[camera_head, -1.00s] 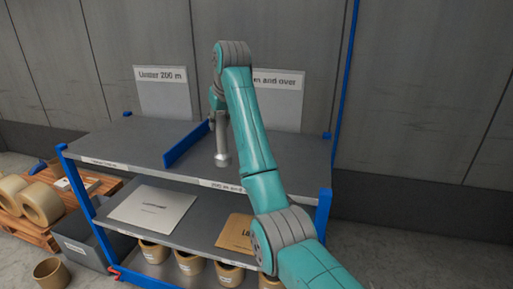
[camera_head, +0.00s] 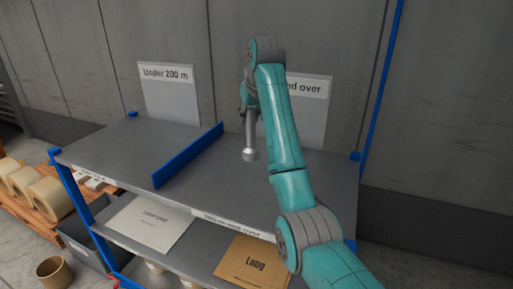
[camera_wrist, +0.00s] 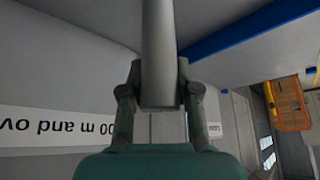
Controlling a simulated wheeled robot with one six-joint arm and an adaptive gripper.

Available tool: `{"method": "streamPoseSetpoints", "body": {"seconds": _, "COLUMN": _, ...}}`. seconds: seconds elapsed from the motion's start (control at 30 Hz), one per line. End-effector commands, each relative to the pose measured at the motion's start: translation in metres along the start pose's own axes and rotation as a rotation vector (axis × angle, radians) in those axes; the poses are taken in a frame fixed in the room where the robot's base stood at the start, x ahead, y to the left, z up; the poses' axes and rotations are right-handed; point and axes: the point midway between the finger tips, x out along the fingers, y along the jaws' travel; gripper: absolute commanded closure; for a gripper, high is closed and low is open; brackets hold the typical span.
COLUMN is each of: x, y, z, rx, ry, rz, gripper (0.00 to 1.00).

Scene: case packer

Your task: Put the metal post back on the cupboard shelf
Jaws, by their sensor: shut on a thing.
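The metal post (camera_head: 250,138) is a grey cylinder with a wider lower end. It hangs roughly upright over the shelf unit's grey top, right of the blue divider. My gripper (camera_head: 246,98) is shut on its upper part, partly hidden by my arm. In the wrist view, my gripper (camera_wrist: 160,92) has a finger on each side of the post (camera_wrist: 159,40). I cannot tell whether the post's lower end touches the top surface. No cupboard is clearly recognisable in these views.
The grey shelf top (camera_head: 110,150) carries a blue divider (camera_head: 190,155). A sign reading "Under 200 m" (camera_head: 168,90) and a partly hidden sign (camera_head: 308,100) stand behind. The lower shelf holds a pale pad (camera_head: 150,222) and a brown "Long" sheet (camera_head: 255,264). Tan rolls (camera_head: 38,190) lie at left.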

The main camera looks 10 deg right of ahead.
Motion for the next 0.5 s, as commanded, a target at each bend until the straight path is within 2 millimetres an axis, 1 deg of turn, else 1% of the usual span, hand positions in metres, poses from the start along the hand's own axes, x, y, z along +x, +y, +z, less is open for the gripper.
{"method": "streamPoseSetpoints", "body": {"seconds": 0.03, "x": 0.008, "y": 0.000, "z": 0.005, "rx": 0.000, "ry": 0.001, "rz": 0.000, "gripper": 1.00}}
{"method": "streamPoseSetpoints", "body": {"seconds": 0.1, "x": 0.017, "y": 0.000, "z": 0.009, "rx": 0.000, "ry": 0.002, "rz": 0.000, "gripper": 1.00}}
{"method": "streamPoseSetpoints", "body": {"seconds": 0.2, "x": 0.025, "y": 0.000, "z": 0.014, "rx": 0.000, "ry": 0.002, "rz": 0.000, "gripper": 1.00}}
{"method": "streamPoseSetpoints", "body": {"seconds": 0.37, "x": 0.032, "y": 0.000, "z": 0.018, "rx": 0.000, "ry": 0.004, "rz": 0.001, "gripper": 1.00}}
{"method": "streamPoseSetpoints", "body": {"seconds": 0.5, "x": 0.047, "y": 0.000, "z": 0.027, "rx": 0.000, "ry": 0.002, "rz": 0.000, "gripper": 1.00}}
